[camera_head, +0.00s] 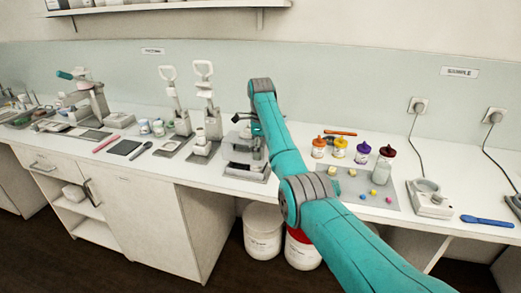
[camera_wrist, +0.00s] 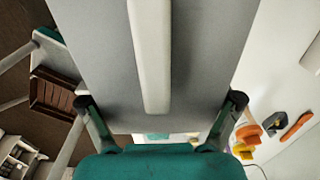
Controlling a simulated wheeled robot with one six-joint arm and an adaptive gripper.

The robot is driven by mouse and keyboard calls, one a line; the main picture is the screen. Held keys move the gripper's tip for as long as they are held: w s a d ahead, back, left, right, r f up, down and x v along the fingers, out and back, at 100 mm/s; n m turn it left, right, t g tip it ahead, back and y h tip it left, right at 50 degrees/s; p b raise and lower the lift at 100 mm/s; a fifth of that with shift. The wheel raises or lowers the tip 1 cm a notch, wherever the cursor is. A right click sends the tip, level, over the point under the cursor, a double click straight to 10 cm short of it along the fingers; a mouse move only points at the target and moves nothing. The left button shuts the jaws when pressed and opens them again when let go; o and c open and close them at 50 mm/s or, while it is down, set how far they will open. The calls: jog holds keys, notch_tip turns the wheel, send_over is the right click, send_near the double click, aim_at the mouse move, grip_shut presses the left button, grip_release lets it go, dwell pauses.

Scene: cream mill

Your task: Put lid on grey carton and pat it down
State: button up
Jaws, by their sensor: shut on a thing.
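My gripper (camera_wrist: 162,101) has its two fingers on either side of a broad grey panel (camera_wrist: 205,60) with a raised white bar (camera_wrist: 152,50) along its middle. The panel fills much of the wrist view and may be the lid; I cannot tell for sure. In the head view my gripper (camera_head: 243,119) is partly hidden by my arm, above a grey and white item (camera_head: 245,155) on the bench. I cannot make out the grey carton there, or whether the held panel touches anything below.
Two lever presses (camera_head: 203,105) stand to the left. White buckets (camera_head: 263,230) stand under the bench. A blue-handled tool (camera_head: 487,221) lies at the far right.

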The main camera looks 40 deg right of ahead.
jog(key=shift+f, duration=2.3)
dwell(1.5)
jog(key=o, duration=0.8)
jog(key=shift+o, duration=0.2)
jog(key=shift+r, duration=0.15)
jog(key=shift+r, duration=3.4)
jog(key=shift+s, duration=0.1)
